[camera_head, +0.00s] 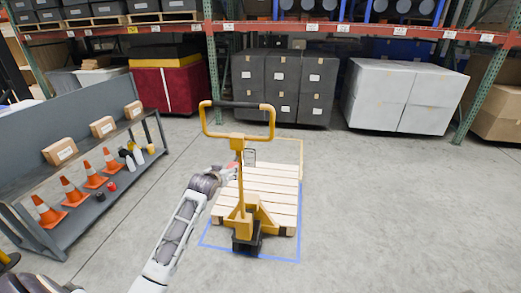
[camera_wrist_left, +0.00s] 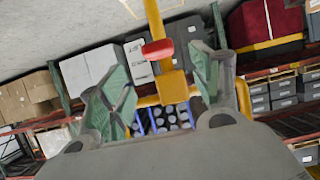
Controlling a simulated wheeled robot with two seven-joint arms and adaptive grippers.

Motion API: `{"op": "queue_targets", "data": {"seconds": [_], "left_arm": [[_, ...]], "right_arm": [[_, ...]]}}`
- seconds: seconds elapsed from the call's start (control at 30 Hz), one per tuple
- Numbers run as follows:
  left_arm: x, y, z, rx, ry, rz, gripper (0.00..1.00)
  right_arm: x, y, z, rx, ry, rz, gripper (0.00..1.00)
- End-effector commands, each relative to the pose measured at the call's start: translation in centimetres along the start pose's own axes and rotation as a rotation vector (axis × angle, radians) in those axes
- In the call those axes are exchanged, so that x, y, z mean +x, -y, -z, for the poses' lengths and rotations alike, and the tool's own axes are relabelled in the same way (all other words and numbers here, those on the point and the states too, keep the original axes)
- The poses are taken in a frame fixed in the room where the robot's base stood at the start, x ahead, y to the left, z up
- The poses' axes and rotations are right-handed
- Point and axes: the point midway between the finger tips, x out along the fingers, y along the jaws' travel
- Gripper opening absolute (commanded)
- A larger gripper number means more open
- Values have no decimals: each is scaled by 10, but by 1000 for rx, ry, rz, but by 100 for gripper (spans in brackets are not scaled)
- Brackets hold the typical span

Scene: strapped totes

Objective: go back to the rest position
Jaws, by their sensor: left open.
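My left arm reaches in from the bottom of the head view to a yellow pallet jack (camera_head: 239,190). Its left gripper (camera_head: 248,158) is beside the jack's upright post, partly hidden by it. In the left wrist view the gripper (camera_wrist_left: 158,65) is open, with its two green-padded fingers spread. The jack's yellow post and a red part (camera_wrist_left: 157,50) appear between the fingers; I cannot tell how far beyond them they are. Nothing is visibly gripped. My right gripper is not in view.
The jack stands at a wooden pallet (camera_head: 270,185) inside blue floor tape. A grey shelf bench (camera_head: 75,222) with orange cones (camera_head: 73,192) and boxes is at left. Racking with dark totes (camera_head: 283,85) and white boxes (camera_head: 400,95) lines the back. Floor at right is clear.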

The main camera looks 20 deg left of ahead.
Motion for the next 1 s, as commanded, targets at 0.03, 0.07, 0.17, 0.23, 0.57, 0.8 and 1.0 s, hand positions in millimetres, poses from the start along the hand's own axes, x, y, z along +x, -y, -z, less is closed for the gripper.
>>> {"op": "queue_targets", "data": {"seconds": [0.03,0.07,0.17,0.23,0.57,0.8,1.0], "left_arm": [[0,0,0,0,0,0,64],[0,0,0,0,0,0,64],[1,0,-2,0,2,0,64],[3,-1,-7,2,9,-1,64],[34,-7,-101,34,127,-9,64],[51,-14,-210,77,253,-22,64],[50,-20,-303,115,355,-37,64]], "right_arm": [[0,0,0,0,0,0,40],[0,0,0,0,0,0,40],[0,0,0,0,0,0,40],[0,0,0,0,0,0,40],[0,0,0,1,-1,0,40],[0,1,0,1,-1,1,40],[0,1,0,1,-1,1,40]]}}
